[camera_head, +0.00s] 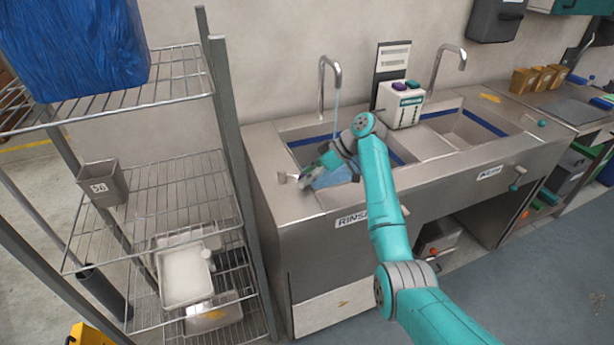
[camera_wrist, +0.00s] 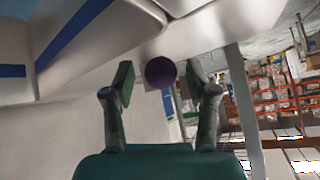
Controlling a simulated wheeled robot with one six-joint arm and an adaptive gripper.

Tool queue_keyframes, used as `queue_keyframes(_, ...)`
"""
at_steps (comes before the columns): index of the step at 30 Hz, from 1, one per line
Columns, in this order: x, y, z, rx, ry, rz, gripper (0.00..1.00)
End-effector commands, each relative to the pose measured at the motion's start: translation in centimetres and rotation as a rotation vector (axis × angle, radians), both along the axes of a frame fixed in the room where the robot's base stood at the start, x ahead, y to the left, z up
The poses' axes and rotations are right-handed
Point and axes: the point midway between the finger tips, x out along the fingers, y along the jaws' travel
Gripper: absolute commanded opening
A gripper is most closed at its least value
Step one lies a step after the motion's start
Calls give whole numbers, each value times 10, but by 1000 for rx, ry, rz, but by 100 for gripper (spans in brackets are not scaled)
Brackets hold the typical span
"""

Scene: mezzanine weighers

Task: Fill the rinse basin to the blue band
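The rinse basin (camera_head: 312,133) is the left sink, with a RINSE label (camera_head: 352,219) on its front. A blue band (camera_head: 305,143) runs along its inner walls. A thin stream of water (camera_head: 337,103) falls from its tap (camera_head: 322,88). Bluish water (camera_head: 338,177) shows in the basin, partly hidden by my arm; its level against the band is hard to tell. My gripper (camera_head: 309,174) is over the basin's left front, near a small metal fitting (camera_head: 283,178). In the wrist view my gripper is open, its fingers either side of a dark round knob (camera_wrist: 160,72), apparently apart from it.
A second basin (camera_head: 465,125) with a tap (camera_head: 437,70) lies to the right. A white box with coloured buttons (camera_head: 400,104) stands between the taps. A wire shelf (camera_head: 180,185) stands close on the left. Open floor (camera_head: 560,275) lies at the right front.

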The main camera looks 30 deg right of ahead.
Motion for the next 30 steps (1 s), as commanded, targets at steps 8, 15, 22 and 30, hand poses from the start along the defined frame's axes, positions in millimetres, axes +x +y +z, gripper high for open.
queue_keyframes(8, 0, 0, 1, 0, 0, 1, 59)
queue_keyframes(15, -7, -17, 18, -1, -3, 0, 59)
queue_keyframes(22, -21, -48, 50, -1, -2, -2, 59)
queue_keyframes(30, -33, -73, 77, 0, -1, 1, 59)
